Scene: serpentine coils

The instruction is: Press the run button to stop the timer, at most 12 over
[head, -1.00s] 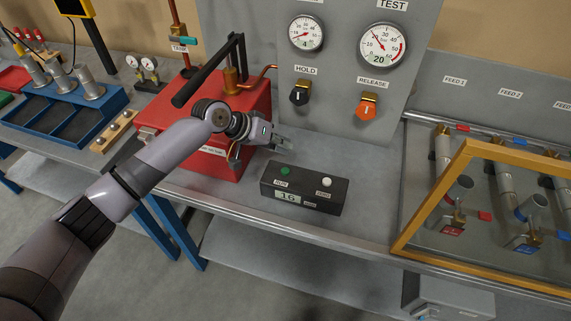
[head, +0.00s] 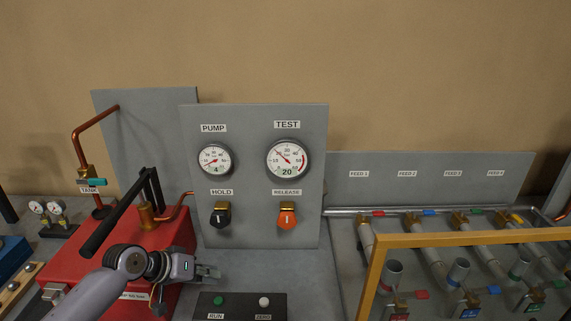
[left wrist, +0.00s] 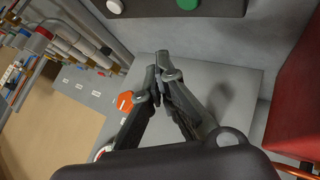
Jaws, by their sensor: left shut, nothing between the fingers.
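The timer (head: 240,306) is a dark box on the bench at the bottom of the head view. Its green run button (head: 219,300) is on the left and a white zero button (head: 264,301) on the right; its display is cut off below the frame. My left gripper (head: 214,272) is shut and empty, behind and above the run button, not touching it. In the left wrist view the shut fingertips (left wrist: 161,56) point towards the timer box (left wrist: 165,5), with the green button (left wrist: 187,4) at the top edge. My right gripper is not in view.
A red pump tank (head: 170,237) with a black lever stands at the left. Behind the timer is a grey panel (head: 255,170) with two gauges, a black hold knob (head: 221,216) and an orange release knob (head: 287,217). A yellow frame (head: 450,240) stands at the right.

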